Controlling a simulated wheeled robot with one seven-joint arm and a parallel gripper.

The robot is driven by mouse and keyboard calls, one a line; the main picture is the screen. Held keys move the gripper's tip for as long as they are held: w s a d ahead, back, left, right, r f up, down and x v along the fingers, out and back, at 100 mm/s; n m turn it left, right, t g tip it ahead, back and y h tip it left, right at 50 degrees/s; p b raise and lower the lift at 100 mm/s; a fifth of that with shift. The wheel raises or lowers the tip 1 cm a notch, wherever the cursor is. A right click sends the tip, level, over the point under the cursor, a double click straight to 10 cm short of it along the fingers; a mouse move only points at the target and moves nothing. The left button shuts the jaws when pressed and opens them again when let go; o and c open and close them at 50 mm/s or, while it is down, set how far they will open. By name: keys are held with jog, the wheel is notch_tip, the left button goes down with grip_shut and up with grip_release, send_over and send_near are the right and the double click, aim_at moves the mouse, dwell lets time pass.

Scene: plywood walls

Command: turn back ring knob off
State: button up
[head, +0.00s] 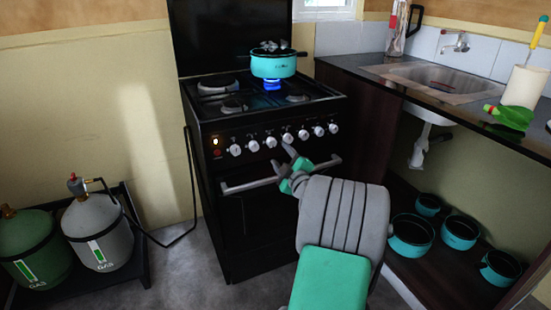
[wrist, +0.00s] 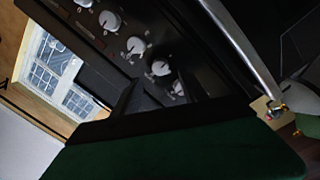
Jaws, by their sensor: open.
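The black stove (head: 265,190) has a row of several white-and-silver knobs (head: 287,138) on its front panel. A blue flame (head: 272,84) burns on the back right ring under a teal pot (head: 273,65). My gripper (head: 287,160) is open and empty, in front of the panel near the middle knobs and close to the oven handle (head: 252,185). In the wrist view, several knobs (wrist: 135,45) run diagonally across the upper middle. No knob is visibly between the fingers. I cannot tell which knob belongs to the back ring.
The counter with the sink (head: 430,78) stands to the right. Several teal pots (head: 411,235) sit on the shelf below it. Two gas bottles (head: 97,232) stand at the left, with a hose running towards the stove. Floor is free between them and the stove.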

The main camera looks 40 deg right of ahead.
aim_at(273, 144)
jog(key=x, duration=0.6)
jog(key=shift+w, duration=0.2)
jog(key=shift+c, duration=0.3)
grip_shut()
